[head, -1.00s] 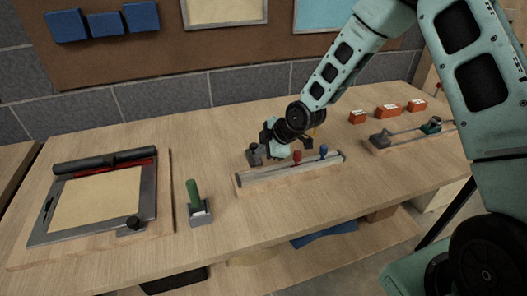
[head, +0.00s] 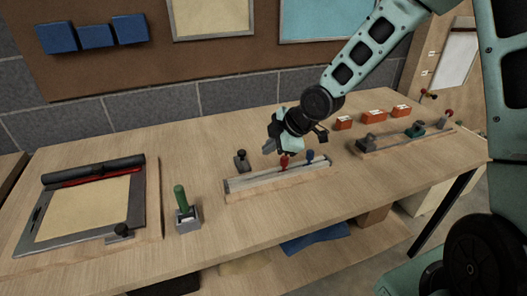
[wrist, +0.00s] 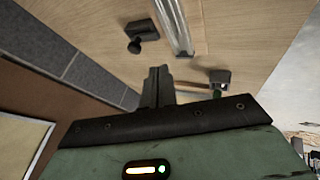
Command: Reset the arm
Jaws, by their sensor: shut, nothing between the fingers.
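My green and black arm reaches in from the upper right of the head view. My gripper (head: 269,147) hangs over the back of the wooden workbench (head: 330,207), above a metal rail on a wooden base (head: 245,189). In the wrist view, the two dark fingers (wrist: 158,72) lie together, shut and empty. A red knob (head: 284,162) and a blue knob (head: 310,156) stand on the rail, close below the gripper in the picture. The wrist view shows part of the rail (wrist: 173,25) and a small black-knobbed block (wrist: 141,33) beyond the fingertips.
A framed press board (head: 150,215) lies at the left, with a green-handled block (head: 181,196) beside it. Orange boxes (head: 374,116) and a second rail fixture (head: 385,141) are at the right. The front bench is clear.

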